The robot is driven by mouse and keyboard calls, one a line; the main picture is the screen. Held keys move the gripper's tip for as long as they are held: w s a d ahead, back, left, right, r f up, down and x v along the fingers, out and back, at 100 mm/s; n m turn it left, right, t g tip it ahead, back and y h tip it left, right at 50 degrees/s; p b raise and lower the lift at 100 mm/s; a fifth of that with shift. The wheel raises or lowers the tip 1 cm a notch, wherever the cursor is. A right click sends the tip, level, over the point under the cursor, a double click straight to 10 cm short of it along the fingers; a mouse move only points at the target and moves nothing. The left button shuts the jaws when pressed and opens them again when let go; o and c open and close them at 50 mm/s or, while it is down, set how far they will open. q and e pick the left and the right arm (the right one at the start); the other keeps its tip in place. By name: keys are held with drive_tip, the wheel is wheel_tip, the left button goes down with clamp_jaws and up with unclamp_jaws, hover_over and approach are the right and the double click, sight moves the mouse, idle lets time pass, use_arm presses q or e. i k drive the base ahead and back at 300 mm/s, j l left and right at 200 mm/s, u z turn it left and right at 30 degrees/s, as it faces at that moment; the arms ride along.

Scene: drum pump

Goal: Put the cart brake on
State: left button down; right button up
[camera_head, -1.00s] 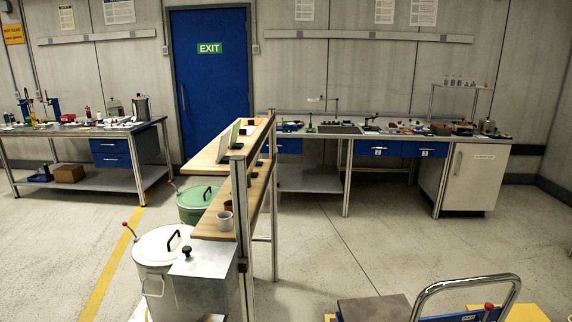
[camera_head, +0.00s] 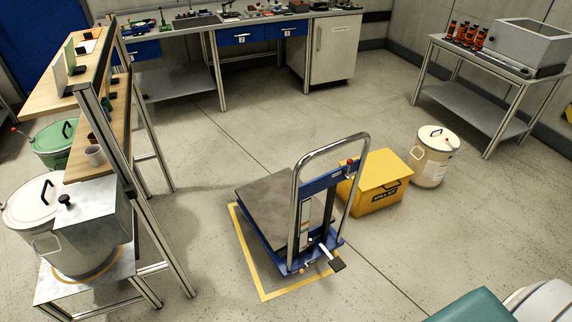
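The cart (camera_head: 268,208) stands near the middle of the view, inside a yellow floor outline (camera_head: 249,268). It is a blue lift cart with a grey platform and an upright chrome handle (camera_head: 332,142) on its near right side. A red knob (camera_head: 350,163) shows near the handle's right post. I cannot tell from here whether the brake is on. Neither of my grippers is in view.
A yellow bin (camera_head: 378,181) stands right behind the cart, with a cream drum (camera_head: 434,157) farther right. A shelf rack (camera_head: 150,215) with a white drum (camera_head: 40,215) is at left. A teal-topped object (camera_head: 478,305) is at lower right. Floor in front of the cart is clear.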

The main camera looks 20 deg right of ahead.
sight(295, 259)
drive_tip(key=z, duration=0.95)
